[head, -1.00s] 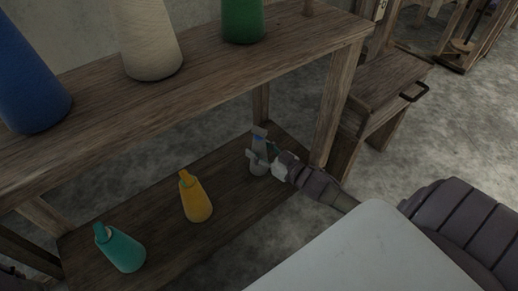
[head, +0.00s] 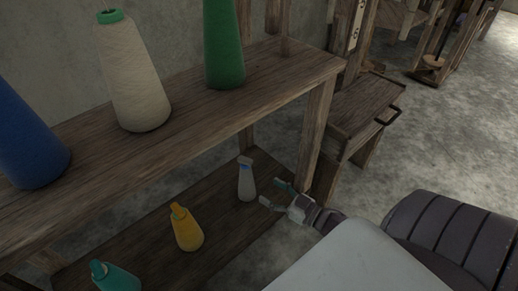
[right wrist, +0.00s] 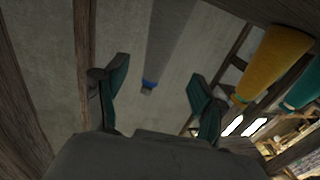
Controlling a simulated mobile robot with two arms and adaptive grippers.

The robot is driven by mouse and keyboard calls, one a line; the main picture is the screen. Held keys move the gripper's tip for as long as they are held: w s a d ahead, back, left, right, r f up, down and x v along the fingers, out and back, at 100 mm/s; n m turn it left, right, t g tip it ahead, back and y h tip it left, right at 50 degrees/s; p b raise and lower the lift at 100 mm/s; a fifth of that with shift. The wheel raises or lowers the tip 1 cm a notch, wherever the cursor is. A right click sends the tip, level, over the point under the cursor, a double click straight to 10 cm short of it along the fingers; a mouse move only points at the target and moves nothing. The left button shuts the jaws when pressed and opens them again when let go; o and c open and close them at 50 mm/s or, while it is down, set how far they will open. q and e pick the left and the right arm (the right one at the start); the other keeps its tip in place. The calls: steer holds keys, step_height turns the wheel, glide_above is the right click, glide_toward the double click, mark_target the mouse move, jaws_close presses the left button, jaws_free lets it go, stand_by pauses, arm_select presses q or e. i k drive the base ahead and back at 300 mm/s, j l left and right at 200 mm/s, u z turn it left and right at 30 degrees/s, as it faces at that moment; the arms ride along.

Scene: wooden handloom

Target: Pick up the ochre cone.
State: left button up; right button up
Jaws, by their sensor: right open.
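The ochre cone (head: 186,232) stands on the lower shelf between a teal cone and a grey cone. It also shows at the upper right of the right wrist view (right wrist: 268,62). My right gripper (head: 270,192) is open and empty at the shelf's right end, just right of the grey cone (head: 246,183) and apart from it. The ochre cone is farther left, beyond the grey one. In the right wrist view the grey cone (right wrist: 160,45) with its blue band appears ahead, between the open fingers. My left gripper is not in view.
The teal cone (head: 115,279) is at the lower left, cut by the frame. The upper shelf (head: 190,105) carries blue, cream and green cones and overhangs the lower shelf (head: 218,212). A wooden post (head: 316,135) stands close behind my right gripper.

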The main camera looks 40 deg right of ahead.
mark_target(190, 237)
steer(key=k+l, duration=0.2)
steer(key=k, duration=0.3)
steer(key=k+l, duration=0.2)
steer(key=k, duration=0.25)
